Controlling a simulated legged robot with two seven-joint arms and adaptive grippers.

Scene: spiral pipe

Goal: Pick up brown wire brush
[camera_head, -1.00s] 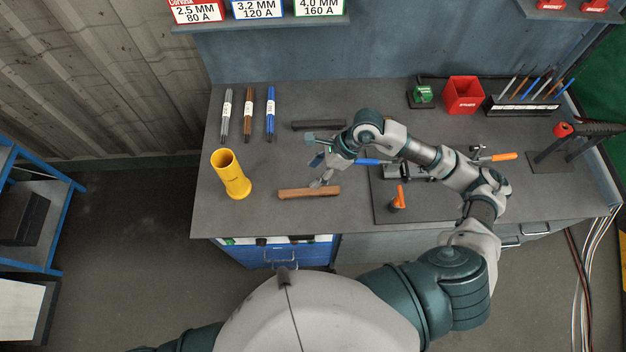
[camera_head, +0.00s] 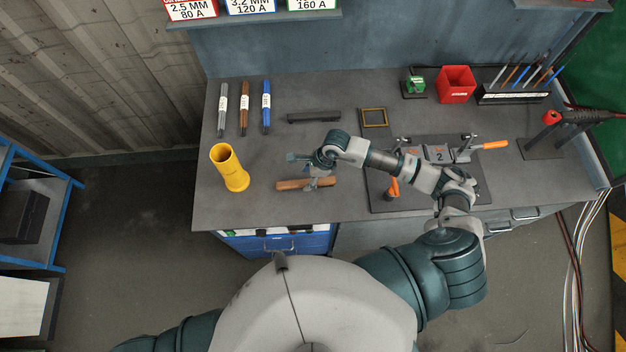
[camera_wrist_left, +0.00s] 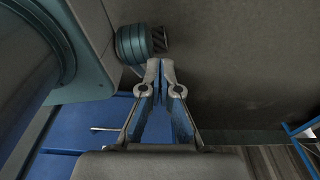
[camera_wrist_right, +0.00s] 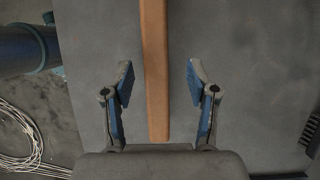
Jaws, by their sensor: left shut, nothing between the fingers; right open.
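The brown wire brush (camera_head: 290,186) lies on the grey workbench near its front edge, to the right of the yellow cup; its bristles are not visible. In the right wrist view its long brown body (camera_wrist_right: 155,70) runs lengthwise between the two fingers. My right gripper (camera_head: 318,183) is over the right part of the brush. Its fingers (camera_wrist_right: 158,82) are open, one on each side, with gaps between them and the brush. My left gripper (camera_wrist_left: 161,68) is shut and empty, away from the brush; in the head view it is not visible.
A yellow cup (camera_head: 230,168) stands left of the brush. Several marker-like rods (camera_head: 244,110) and a black brush (camera_head: 314,117) lie behind. A dark plate with orange-handled clamps (camera_head: 430,170) lies to the right. A red bin (camera_head: 456,83) stands farther back.

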